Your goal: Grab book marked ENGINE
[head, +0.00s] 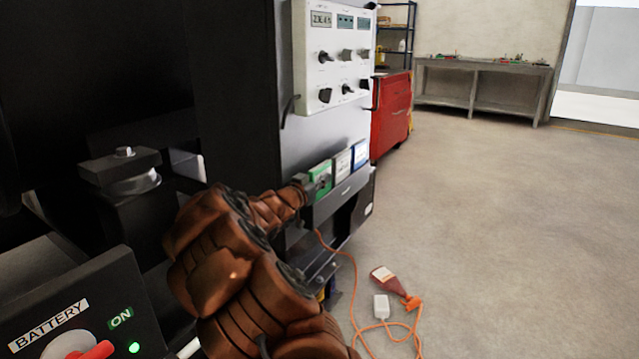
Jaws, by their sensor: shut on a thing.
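Several thin books stand side by side in a dark holder (340,200) on the side of the grey cabinet. The green book (321,176) is nearest, then a white book (343,165), then a blue-edged book (360,154). Their lettering is too small to read, so I cannot tell which is marked ENGINE. My gripper (313,186), at the end of my brown arm, is at the green book and shut on it. The book still appears to be in the holder. The gripper partly hides its cover, and the fingertips are small in view.
A control panel (335,55) with knobs is above the holder. A BATTERY switch box (75,320) is at lower left. An orange cable with a red device (386,281) lies on the floor. A red cabinet (391,110) and a workbench (480,85) stand behind. Floor at right is clear.

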